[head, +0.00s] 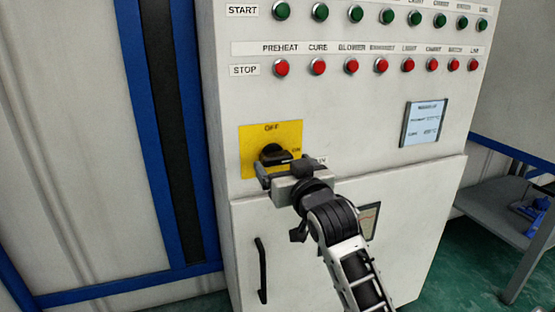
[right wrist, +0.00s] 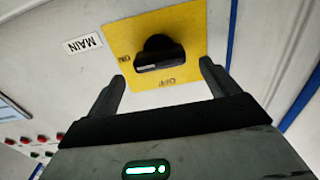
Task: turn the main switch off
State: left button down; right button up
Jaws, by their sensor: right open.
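The main switch is a black rotary knob (head: 271,153) on a yellow plate (head: 249,142) on the cabinet front. OFF is printed at the top of the plate and ON at its right. In the right wrist view the knob (right wrist: 159,54) shows its bar lying along the ON direction, with a pale mark on the end toward ON. My right gripper (head: 287,168) is open in front of the plate's lower part. In the right wrist view its fingers (right wrist: 162,72) stand apart on either side of the knob, with clear gaps. My left gripper is out of view.
Above are a row of green START buttons (head: 356,14) and a row of red STOP buttons (head: 351,66). A display (head: 424,123) sits to the right. A black door handle (head: 261,270) is below. A grey table (head: 500,212) stands at the right.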

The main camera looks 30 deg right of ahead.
aim_at(280, 160)
jog(key=shift+x, duration=2.35)
jog(key=c, duration=1)
